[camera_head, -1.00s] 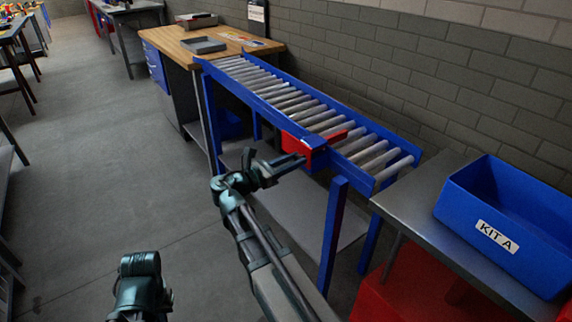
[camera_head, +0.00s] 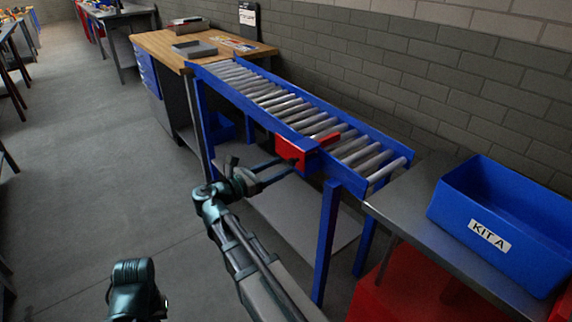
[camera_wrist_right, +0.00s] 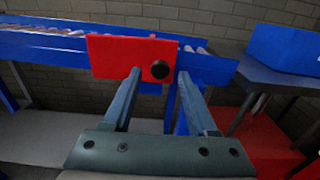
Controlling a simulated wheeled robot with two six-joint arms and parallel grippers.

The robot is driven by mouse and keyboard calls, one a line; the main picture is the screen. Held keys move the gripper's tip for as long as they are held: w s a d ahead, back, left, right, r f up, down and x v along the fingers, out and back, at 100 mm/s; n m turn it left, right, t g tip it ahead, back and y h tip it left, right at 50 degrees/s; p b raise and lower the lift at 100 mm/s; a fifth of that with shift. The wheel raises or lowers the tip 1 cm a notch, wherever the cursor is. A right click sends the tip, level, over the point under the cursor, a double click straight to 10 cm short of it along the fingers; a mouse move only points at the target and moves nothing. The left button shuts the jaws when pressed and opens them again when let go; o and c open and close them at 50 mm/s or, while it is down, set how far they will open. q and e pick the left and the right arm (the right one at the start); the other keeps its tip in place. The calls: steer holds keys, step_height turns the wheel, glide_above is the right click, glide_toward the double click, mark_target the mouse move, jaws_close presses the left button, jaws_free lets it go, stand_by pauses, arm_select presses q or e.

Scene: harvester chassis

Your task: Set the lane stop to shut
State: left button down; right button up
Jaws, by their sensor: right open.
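The lane stop is a red plate (camera_head: 291,149) on the near side rail of the blue roller conveyor (camera_head: 333,168). Its red bar (camera_head: 328,138) reaches over the rollers. In the right wrist view the red plate (camera_wrist_right: 112,56) faces me with a round black knob (camera_wrist_right: 160,70) at its right. My right gripper (camera_head: 287,170) is open and empty, pointing at the plate. In its wrist view the fingertips (camera_wrist_right: 158,75) stand either side of the knob; I cannot tell how close they are. My left gripper is not seen; only a dark part of my left arm shows.
A steel side table (camera_head: 400,206) with a blue KIT A bin (camera_head: 463,225) stands at the conveyor's right end, red containers (camera_head: 410,280) below it. A wooden workbench (camera_head: 163,46) is at the far end.

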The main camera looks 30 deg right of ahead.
steer(key=a, duration=1)
steer(key=shift+s+a, duration=0.35)
steer(key=shift+s, duration=0.05)
